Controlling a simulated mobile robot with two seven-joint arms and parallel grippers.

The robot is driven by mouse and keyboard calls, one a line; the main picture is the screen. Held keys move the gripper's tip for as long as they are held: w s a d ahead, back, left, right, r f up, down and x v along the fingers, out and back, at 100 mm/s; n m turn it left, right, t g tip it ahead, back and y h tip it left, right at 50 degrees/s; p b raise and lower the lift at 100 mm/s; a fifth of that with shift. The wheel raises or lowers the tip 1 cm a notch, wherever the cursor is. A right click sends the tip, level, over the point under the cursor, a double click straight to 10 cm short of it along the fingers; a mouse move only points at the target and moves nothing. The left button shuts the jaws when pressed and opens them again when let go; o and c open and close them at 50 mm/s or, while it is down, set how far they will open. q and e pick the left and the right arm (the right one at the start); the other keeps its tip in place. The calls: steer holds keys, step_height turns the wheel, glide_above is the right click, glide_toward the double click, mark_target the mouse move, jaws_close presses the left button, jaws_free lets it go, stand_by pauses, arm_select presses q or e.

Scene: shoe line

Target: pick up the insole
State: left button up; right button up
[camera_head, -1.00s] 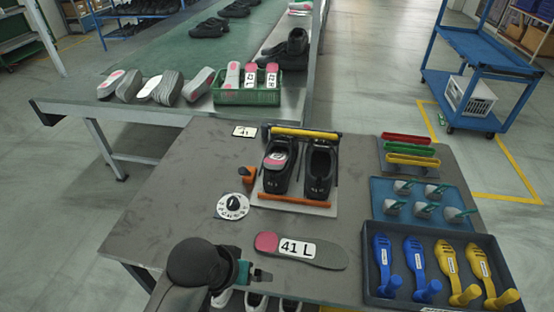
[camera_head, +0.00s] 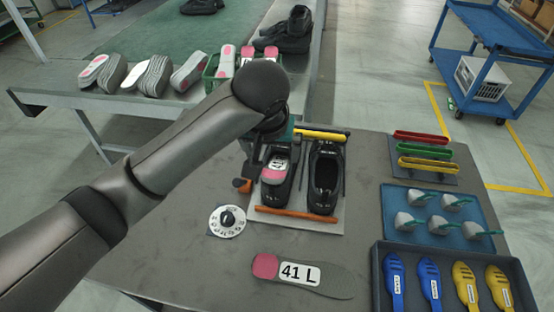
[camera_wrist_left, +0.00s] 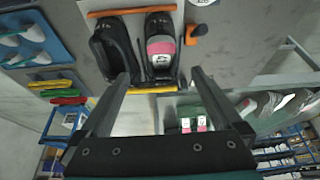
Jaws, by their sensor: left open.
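A grey insole with a pink heel and a "41 L" label (camera_head: 301,274) lies flat on the front of the table, clear of my grippers. Other pink-marked insoles (camera_head: 227,60) stand in a green crate (camera_head: 211,85) on the conveyor, partly behind my left arm; they also show in the left wrist view (camera_wrist_left: 202,124). Two black shoes stand in a holder; the left shoe (camera_head: 276,178) has a labelled pink-and-grey insole in it, the right shoe (camera_head: 323,182) shows none. My left gripper (camera_wrist_left: 161,73) is open and empty above the back of the shoes, between them and the crate. My right gripper is out of view.
A dial (camera_head: 227,221) lies left of the holder. Coloured bars (camera_head: 423,150), a blue tray (camera_head: 387,210) and a dark tray of blue and yellow lasts (camera_head: 377,262) fill the table's right side. Grey shoe soles (camera_head: 150,77) lie on the conveyor. The table's front left is clear.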

mark_target(272, 175)
arm_select(q)
steer(key=b+x, duration=0.2)
steer(key=x, duration=0.7)
steer(key=shift+w+f+b, duration=0.15)
steer(key=shift+f+b, duration=0.2)
steer(key=shift+f, duration=0.05)
steer(key=b+x, duration=0.1)
steer(key=x, duration=0.4)
steer(key=shift+a+b, duration=0.15)
steer(key=shift+b, duration=0.25)
steer(key=shift+a+f, duration=0.15)
steer(key=c, duration=1.3)
steer(key=shift+o, duration=0.2)
steer(key=shift+s, duration=0.25)
